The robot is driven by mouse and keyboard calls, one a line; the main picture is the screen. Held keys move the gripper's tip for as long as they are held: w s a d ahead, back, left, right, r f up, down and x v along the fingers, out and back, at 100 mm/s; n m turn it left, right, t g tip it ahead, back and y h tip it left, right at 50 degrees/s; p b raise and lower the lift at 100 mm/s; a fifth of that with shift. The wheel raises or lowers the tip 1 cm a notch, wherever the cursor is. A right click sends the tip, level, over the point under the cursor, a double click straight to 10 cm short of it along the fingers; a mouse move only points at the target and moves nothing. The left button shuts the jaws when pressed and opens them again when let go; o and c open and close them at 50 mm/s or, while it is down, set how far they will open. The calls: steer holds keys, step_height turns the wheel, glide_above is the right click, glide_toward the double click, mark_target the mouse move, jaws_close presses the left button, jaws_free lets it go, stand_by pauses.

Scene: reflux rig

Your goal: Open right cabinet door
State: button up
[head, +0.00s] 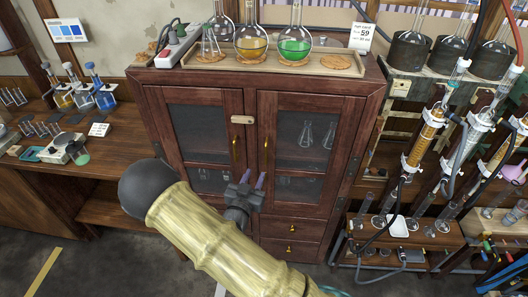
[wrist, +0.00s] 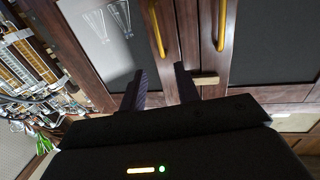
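In the wrist view, which is turned nearly upside down, the right door's handle (wrist: 157,28) is left of the left door's handle (wrist: 221,25). My gripper (head: 253,179) is open and empty in front of the doors, below the handles in the head view. In the wrist view its fingers (wrist: 160,72) point toward the doors, apart from the handle.
A pale plate (head: 242,119) sits at the top near the door seam. Flasks stand in a tray (head: 218,66) on the cabinet. Drawers (head: 291,229) are below the right door. A glassware rig and low shelf (head: 437,243) stand close on the right; a bench (head: 80,165) is on the left.

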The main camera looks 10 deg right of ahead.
mark_target(266, 152)
steer(key=shift+p+x, duration=1.6)
steer(key=shift+x, duration=4.2)
steer(key=shift+f, duration=0.1)
jaws_close()
